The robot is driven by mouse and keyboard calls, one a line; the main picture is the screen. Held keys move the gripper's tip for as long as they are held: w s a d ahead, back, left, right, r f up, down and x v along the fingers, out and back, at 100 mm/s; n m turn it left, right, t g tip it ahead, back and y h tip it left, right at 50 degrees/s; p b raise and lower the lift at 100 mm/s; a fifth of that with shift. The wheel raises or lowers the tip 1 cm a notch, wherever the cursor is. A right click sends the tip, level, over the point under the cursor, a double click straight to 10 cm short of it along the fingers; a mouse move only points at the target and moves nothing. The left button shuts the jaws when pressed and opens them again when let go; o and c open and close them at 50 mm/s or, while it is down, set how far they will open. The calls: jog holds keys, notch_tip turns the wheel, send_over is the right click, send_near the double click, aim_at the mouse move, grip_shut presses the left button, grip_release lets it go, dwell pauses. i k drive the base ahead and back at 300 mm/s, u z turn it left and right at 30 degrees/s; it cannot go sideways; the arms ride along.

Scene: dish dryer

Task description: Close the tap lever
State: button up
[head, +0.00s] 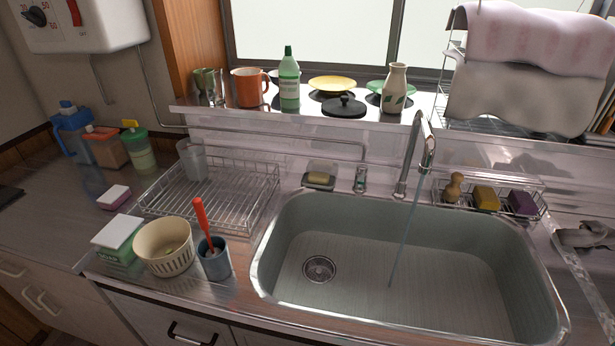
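The chrome tap (410,155) rises behind the sink and arches forward over it. A thin stream of water (405,235) runs from its spout down into the sink basin (450,265). A small upright chrome fitting (361,179) stands left of the tap's base, between it and the soap dish. It looks like the tap lever, but it is too small to tell its exact position. My gripper is not in view.
A soap dish (320,175) and wire dish rack (215,190) stand left of the tap. A wire basket with sponges (486,198) stands to its right. A shelf above holds a green bottle (289,80) and white vase (395,88). The space over the basin is clear.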

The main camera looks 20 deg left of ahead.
aim_at(361, 175)
jog(key=u, duration=0.1)
jog(key=k, duration=1.35)
jog(key=u, duration=0.4)
jog(key=i, duration=1)
jog(key=z, duration=0.05)
